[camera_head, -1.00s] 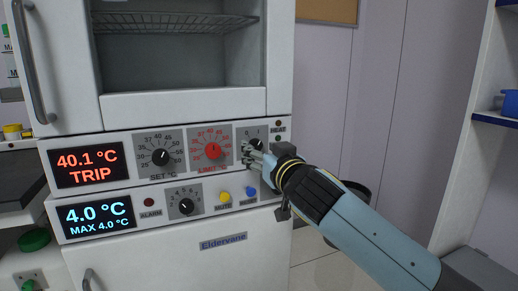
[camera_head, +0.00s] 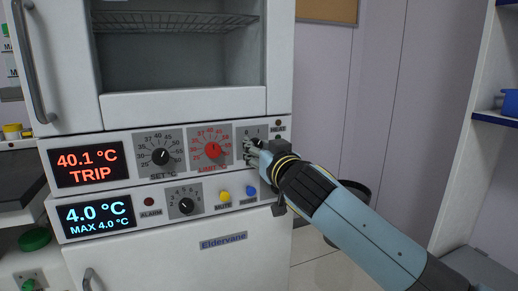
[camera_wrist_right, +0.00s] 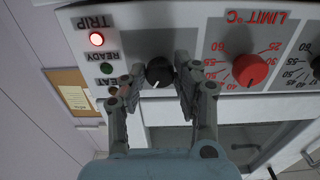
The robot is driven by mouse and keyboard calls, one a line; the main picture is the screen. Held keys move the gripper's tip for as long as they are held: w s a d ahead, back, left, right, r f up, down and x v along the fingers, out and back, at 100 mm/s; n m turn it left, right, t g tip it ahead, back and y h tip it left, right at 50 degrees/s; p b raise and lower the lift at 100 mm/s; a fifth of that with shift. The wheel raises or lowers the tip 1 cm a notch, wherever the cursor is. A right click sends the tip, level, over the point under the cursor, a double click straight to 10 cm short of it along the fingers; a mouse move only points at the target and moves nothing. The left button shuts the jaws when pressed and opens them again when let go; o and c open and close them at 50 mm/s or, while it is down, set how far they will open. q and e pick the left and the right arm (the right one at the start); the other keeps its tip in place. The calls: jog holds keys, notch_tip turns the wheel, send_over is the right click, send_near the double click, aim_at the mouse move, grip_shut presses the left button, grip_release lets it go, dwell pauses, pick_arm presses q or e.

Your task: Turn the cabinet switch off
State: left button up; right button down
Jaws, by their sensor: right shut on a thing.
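The cabinet switch is a black round knob (camera_wrist_right: 158,72) with a white pointer line, on a grey plate (camera_head: 251,131) marked 0 and 1 at the right end of the upper panel. In the head view the fingers largely hide the knob. My right gripper (camera_head: 250,152) is at this plate, reaching in from the lower right. In the wrist view the right gripper's fingers (camera_wrist_right: 157,82) stand on both sides of the knob and are shut on it. My left gripper is not in view.
Left of the switch are the red limit dial (camera_head: 212,150) and the black set dial (camera_head: 160,157). Below are a yellow mute button (camera_head: 223,196) and a blue button (camera_head: 251,191). The upper display (camera_head: 88,164) reads 40.1 °C TRIP. The trip lamp (camera_wrist_right: 96,39) glows red.

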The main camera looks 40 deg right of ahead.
jog(key=n+p, duration=0.2)
jog(key=n, duration=0.3)
jog(key=shift+r, duration=0.1)
jog(key=n+p, duration=0.1)
jog(key=n, duration=0.2)
jog(key=shift+n, duration=0.4)
jog(key=shift+n+p, duration=0.7)
jog(key=shift+n, duration=0.8)
jog(key=c, duration=1)
grip_release()
jog(key=shift+s, duration=0.1)
jog(key=v, duration=1.2)
jog(key=shift+d, duration=0.1)
